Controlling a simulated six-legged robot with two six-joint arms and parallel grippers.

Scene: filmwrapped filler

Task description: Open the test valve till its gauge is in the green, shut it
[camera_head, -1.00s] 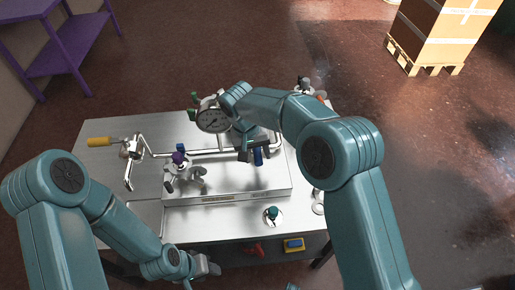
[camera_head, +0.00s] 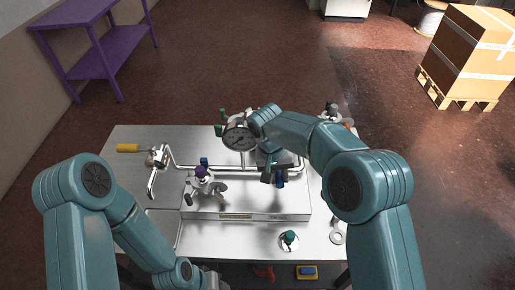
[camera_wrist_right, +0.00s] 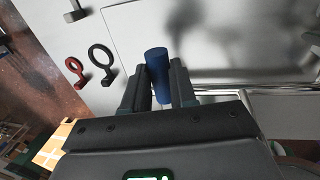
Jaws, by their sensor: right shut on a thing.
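The pressure gauge (camera_head: 240,137), a round dial with a pale face, stands on the pipework at the back of the steel bench (camera_head: 130,180). Its needle and any green zone are too small to read. My right gripper (camera_head: 274,174) is just right of and below the gauge, shut on a blue handle (camera_head: 281,181). In the right wrist view the blue handle (camera_wrist_right: 157,66) sits between the two dark fingers (camera_wrist_right: 158,88). The handle's lower end and the valve body are hidden. My left gripper (camera_head: 208,280) is low at the bottom edge, mostly cut off.
A purple-topped fitting (camera_head: 201,173) stands on the raised plate (camera_head: 250,205), left of my right gripper. A yellow-handled lever (camera_head: 128,148) is at the left. A teal knob (camera_head: 289,237) and a grey ring (camera_head: 337,235) are at the front right. A purple shelf (camera_head: 95,45) stands behind left.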

